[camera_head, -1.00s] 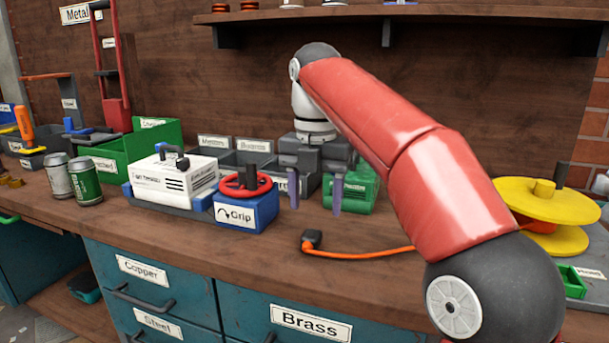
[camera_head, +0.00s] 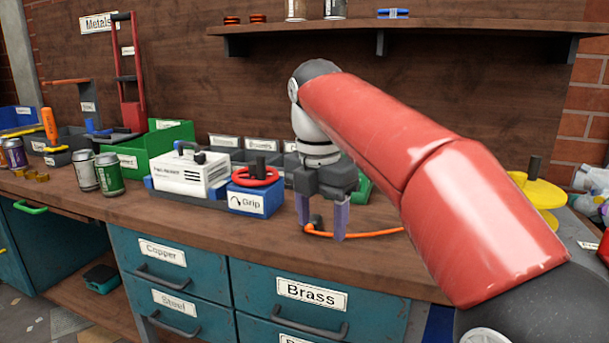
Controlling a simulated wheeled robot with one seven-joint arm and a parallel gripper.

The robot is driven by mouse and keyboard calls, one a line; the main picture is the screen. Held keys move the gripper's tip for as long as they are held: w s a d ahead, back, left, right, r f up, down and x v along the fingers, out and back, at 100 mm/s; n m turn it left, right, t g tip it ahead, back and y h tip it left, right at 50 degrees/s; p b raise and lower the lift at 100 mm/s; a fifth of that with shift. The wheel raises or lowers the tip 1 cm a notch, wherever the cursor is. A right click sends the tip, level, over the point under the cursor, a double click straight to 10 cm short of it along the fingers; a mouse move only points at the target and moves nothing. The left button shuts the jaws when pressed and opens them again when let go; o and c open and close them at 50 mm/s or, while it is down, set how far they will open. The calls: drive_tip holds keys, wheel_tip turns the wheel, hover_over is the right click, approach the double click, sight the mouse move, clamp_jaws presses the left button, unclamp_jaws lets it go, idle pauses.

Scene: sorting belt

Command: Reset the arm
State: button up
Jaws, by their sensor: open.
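My gripper (camera_head: 322,222) hangs from my red and white arm (camera_head: 385,125) above the wooden workbench. Its two purple-grey fingers point down and are apart, with nothing seen between them. It is just right of the blue Grip box (camera_head: 256,200) with the red wheel. Behind the gripper a green box is mostly hidden.
A white machine (camera_head: 188,175) stands left of the Grip box, with two cans (camera_head: 109,174) and a green bin (camera_head: 160,145) further left. A shelf (camera_head: 470,32) runs above. A yellow reel (camera_head: 540,190) is partly behind my arm. Labelled drawers (camera_head: 300,292) are below.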

drive_tip(key=s+d+f+m+t, duration=0.2)
drive_tip(key=s+d+f+m, duration=0.4)
drive_tip(key=m, duration=0.8)
drive_tip(key=s+d+f+m+t, duration=0.2)
drive_tip(key=s+d+f+m, duration=0.4)
drive_tip(key=s+f+m, duration=0.6)
drive_tip(key=shift+s+d+f+m+t+y, duration=0.2)
drive_tip(key=shift+s+d+m+t+y, duration=0.15)
drive_tip(key=shift+s+m, duration=0.45)
drive_tip(key=shift+w+d+m, duration=0.1)
drive_tip(key=shift+w+m, duration=0.1)
drive_tip(key=shift+m, duration=0.1)
